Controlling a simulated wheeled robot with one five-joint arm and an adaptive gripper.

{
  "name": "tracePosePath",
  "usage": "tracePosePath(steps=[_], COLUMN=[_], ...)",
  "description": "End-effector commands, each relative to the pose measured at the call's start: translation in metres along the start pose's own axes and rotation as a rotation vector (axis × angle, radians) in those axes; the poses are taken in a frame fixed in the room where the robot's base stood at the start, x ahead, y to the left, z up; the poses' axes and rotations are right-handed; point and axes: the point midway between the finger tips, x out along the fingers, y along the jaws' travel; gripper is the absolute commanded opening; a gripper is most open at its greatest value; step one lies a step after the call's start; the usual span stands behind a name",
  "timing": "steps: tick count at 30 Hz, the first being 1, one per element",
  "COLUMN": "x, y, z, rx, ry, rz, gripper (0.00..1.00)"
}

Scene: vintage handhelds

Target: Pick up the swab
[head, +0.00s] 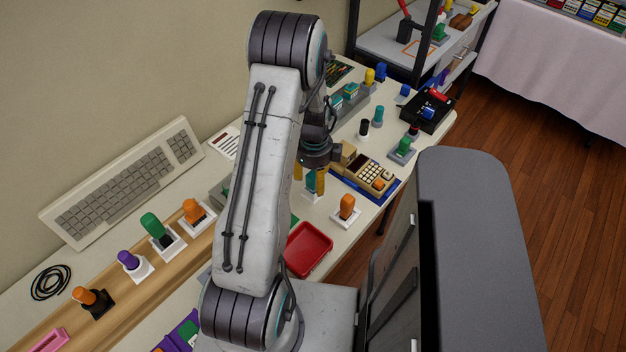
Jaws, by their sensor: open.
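My gripper (310,177) hangs over the table right of my arm, its jaws open and pointing down. A teal-green piece (310,182) shows between or just behind the fingers; I cannot tell whether they touch it. I cannot single out the swab for sure. Several small upright things with coloured tops stand around, among them an orange-topped one on a white base (346,208) just right of and nearer than the gripper. My arm hides part of the table behind it.
A red tray (307,249) lies below the gripper. A beige calculator-like device (370,175) lies close on the right. A keyboard (125,183) and a wooden rail with coloured-topped pieces are on the left. A black tray (428,112) stands at the far right corner.

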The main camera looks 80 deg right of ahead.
Motion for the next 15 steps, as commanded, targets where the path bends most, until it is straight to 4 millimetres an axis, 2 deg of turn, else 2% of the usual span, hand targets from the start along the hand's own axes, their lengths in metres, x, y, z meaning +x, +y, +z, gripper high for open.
tracePosePath(steps=[6,15], x=[0.022,0.029], y=[0.0,0.0], z=[0.0,0.0], rx=[-0.001,-0.001], ry=[0.001,0.0], rz=[0.002,-0.001], gripper=[0.58,0.58])
